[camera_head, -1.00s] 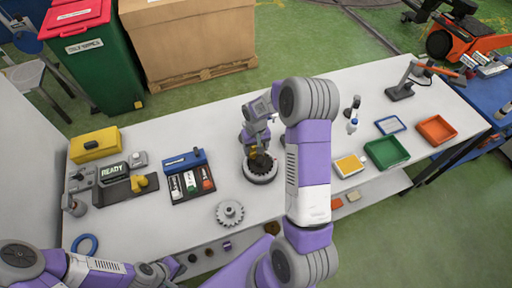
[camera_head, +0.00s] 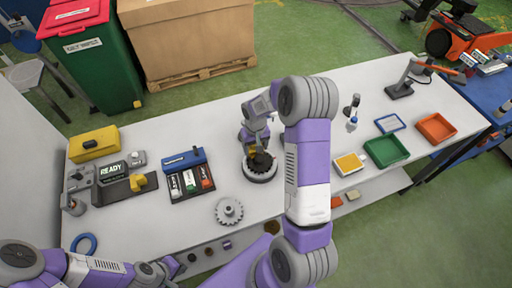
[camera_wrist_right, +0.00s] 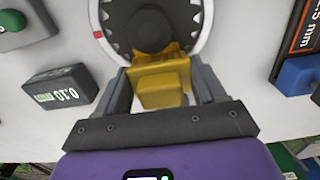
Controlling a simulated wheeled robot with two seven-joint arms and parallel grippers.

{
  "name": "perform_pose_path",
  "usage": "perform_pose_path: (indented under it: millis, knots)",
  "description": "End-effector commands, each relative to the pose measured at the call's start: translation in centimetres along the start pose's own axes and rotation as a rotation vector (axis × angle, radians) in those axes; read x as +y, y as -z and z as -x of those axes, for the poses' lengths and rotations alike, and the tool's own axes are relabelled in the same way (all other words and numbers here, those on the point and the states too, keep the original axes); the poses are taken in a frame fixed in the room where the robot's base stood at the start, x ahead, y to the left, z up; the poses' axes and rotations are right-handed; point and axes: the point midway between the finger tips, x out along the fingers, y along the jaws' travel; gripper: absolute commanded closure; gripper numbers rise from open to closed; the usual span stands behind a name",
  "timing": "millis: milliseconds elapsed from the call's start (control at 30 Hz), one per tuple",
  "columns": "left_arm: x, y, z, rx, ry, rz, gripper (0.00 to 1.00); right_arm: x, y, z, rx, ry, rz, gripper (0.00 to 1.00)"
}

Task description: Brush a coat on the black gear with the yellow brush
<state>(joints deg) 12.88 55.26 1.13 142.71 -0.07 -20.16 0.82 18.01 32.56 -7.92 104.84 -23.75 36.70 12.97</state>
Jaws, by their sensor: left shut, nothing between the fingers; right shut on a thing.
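The black gear (camera_wrist_right: 128,45) lies on a round light turntable (camera_wrist_right: 99,10) with a red mark on its rim. In the head view the gear (camera_head: 262,163) is on the turntable (camera_head: 260,178) at mid-table. My right gripper (camera_wrist_right: 160,78) is shut on the yellow brush (camera_wrist_right: 160,85), which is at the near edge of the gear; the bristles are hard to make out. In the head view the right gripper (camera_head: 256,144) is over the turntable, partly hidden. My left gripper (camera_head: 165,270) is shut and empty at the table's front left edge.
A loose grey gear (camera_head: 229,211) lies left of the turntable. A tray of bottles (camera_head: 190,182), a READY panel (camera_head: 112,170) and a yellow box (camera_head: 94,145) stand further left. Green (camera_head: 386,150) and orange (camera_head: 436,129) trays are at right.

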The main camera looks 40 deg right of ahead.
Motion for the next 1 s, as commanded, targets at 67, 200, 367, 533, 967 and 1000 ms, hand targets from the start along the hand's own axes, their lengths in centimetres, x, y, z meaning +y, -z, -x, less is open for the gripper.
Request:
perform_pose_path:
  millis: [67, 200, 367, 533, 967, 1000]
  knots:
    - [0.0, 0.0, 0.0, 0.000, 0.000, 0.000, 1.00, 0.0, 0.1, 0.0, 0.001, 0.000, 0.000, 0.55]
    - [0.0, 0.0, 0.0, 0.000, 0.000, 0.000, 1.00, 0.0, 0.1, 0.0, 0.001, 0.000, 0.000, 0.55]
    - [0.0, 0.0, 0.1, 0.000, 0.000, 0.000, 1.00, 0.0, 0.1, 0.1, 0.001, 0.000, 0.000, 0.55]
    - [0.3, 0.0, 0.7, 0.000, 0.000, 0.000, 1.00, 0.0, 0.2, 1.1, 0.002, 0.000, 0.001, 0.55]
    - [1.1, -0.1, 2.9, 0.000, 0.000, 0.000, 1.00, 0.0, 0.1, 4.6, 0.001, 0.000, 0.000, 0.55]
    - [1.1, -0.1, 3.1, 0.000, 0.000, 0.000, 1.00, 0.0, 0.1, 4.9, 0.001, 0.001, 0.000, 0.55]
